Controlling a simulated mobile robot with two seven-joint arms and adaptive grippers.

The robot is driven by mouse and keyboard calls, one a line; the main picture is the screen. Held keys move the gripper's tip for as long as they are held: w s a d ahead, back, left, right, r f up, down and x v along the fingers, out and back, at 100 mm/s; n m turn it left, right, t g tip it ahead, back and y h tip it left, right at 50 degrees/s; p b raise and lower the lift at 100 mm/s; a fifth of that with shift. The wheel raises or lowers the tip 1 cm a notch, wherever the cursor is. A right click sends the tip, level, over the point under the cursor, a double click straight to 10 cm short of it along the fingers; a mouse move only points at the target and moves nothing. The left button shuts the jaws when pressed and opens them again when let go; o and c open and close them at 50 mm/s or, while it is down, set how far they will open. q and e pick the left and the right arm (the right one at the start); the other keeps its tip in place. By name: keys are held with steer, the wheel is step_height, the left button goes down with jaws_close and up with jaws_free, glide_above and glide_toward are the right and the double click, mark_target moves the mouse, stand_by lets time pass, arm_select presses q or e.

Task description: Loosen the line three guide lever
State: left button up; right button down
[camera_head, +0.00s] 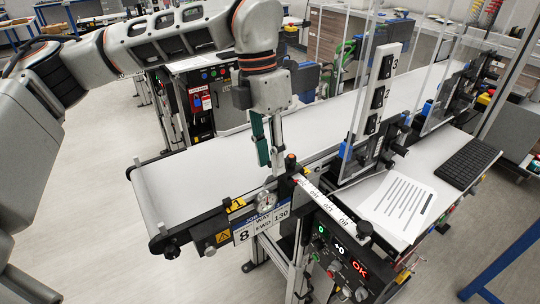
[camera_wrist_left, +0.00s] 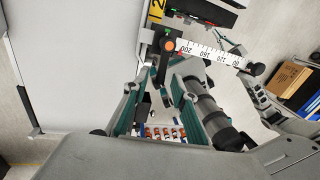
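A black lever with an orange button (camera_head: 291,157) stands at the near end of a white ruler scale (camera_head: 325,199), beside the belt's edge. In the left wrist view, the orange button (camera_wrist_left: 169,45) and the ruler (camera_wrist_left: 210,53) lie just beyond the fingertips. My left gripper (camera_head: 270,166) points down over the belt's near side, just left of the button. Its teal-padded fingers (camera_wrist_left: 163,72) are apart, with a gap between them. I cannot tell whether a finger touches the lever. My right gripper is in neither view.
The white belt (camera_head: 190,190) runs under my left arm. A job sign (camera_head: 260,224) hangs on its front edge. A control panel (camera_head: 340,253) shows lit digits. A paper sheet (camera_head: 398,205) and a keyboard (camera_head: 466,163) lie to the right. A numbered post (camera_head: 377,95) and clear panels stand behind.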

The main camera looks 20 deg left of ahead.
arm_select(q)
jaws_close()
steer(key=shift+f, duration=0.1)
